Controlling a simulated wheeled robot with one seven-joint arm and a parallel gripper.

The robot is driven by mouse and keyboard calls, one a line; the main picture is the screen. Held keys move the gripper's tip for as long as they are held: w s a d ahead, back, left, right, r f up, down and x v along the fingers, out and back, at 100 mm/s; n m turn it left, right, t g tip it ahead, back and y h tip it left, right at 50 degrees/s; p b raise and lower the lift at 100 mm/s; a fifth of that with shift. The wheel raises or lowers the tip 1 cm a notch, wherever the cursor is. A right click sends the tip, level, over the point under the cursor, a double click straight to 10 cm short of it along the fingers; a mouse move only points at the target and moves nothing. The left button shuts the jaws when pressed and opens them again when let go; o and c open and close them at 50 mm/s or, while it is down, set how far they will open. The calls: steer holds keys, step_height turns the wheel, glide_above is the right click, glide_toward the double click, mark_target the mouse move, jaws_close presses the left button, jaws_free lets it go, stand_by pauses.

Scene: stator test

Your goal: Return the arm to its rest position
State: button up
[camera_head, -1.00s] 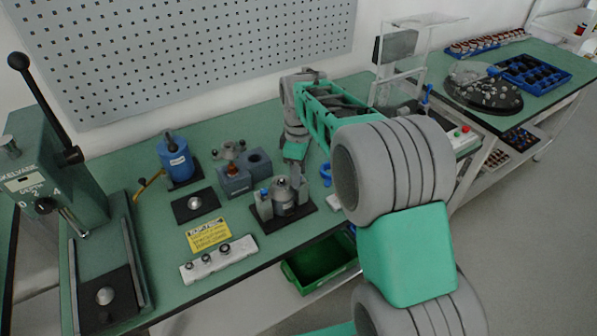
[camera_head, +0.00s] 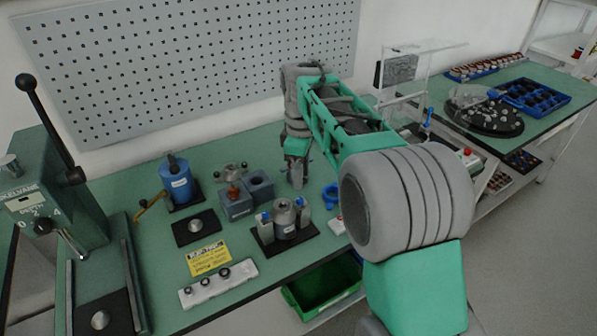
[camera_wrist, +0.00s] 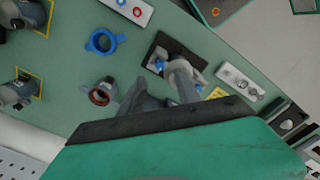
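My gripper (camera_head: 297,172) points down above the work table (camera_head: 150,237), behind the black-based fixture. In the wrist view my gripper (camera_wrist: 158,90) has its two grey fingers apart, with nothing clearly held between them. The arm reaches in from the lower right, its large grey joint filling the right middle of the head view. The fixture (camera_head: 284,222) holds a grey metal cylinder between blue-tipped clamps; it also shows in the wrist view (camera_wrist: 160,56), just beyond the fingers. A grey ring with a reddish inside (camera_wrist: 101,93) lies beside the fingers.
A blue ring (camera_head: 331,190) lies right of the fixture. A white strip with rings (camera_head: 218,285) lies in front. A pegboard (camera_head: 200,60) is behind.

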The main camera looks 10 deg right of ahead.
steer(key=shift+s+r, duration=0.15)
steer(key=shift+s, duration=0.05)
steer(key=s+d+f+m+t, duration=0.1)
steer(key=s+f+m+t, duration=0.2)
steer(key=s+m, duration=0.9)
steer(key=s+f, duration=0.1)
steer(key=s, duration=0.7)
steer(key=shift+f, duration=0.15)
steer(key=shift+s+d, duration=0.1)
